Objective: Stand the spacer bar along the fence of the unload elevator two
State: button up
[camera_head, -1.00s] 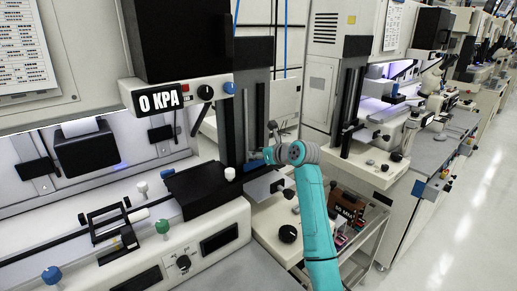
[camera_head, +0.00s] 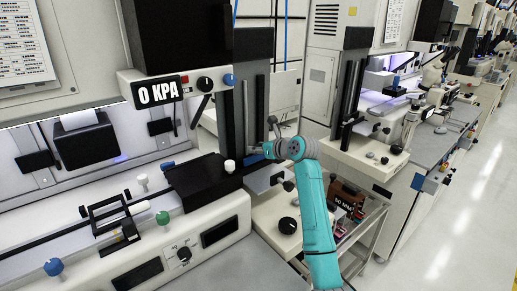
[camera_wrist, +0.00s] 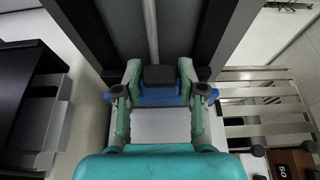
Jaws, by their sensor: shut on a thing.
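My gripper (camera_wrist: 159,74) is shut on a small piece with a dark end and a blue body, which I take to be the spacer bar (camera_wrist: 160,97). Most of it is hidden between the fingers, so its full length and tilt cannot be told. In the head view my gripper (camera_head: 258,151) is small, in front of the dark upright column (camera_head: 238,118) of the near elevator, with a hint of blue at its tip. The wrist view shows dark uprights and a pale rod (camera_wrist: 151,30) beyond the fingers. Contact with the elevator cannot be told, and I cannot make out the fence.
A black block (camera_head: 200,180) and a white knob stand just left of the column. A wire-shelf cart (camera_head: 345,222) with a brown box marked 50 stands at the right. A second elevator (camera_head: 350,95) stands farther right. The aisle floor at the far right is clear.

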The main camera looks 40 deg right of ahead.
aim_at(259, 160)
jog(key=shift+f, duration=0.1)
jog(key=shift+f, duration=1.35)
jog(key=shift+f, duration=0.95)
jog(key=o, duration=1.2)
jog(key=shift+o, duration=0.2)
jog(key=shift+f, duration=0.1)
jog(key=v, duration=1.2)
jog(key=shift+r, duration=0.2)
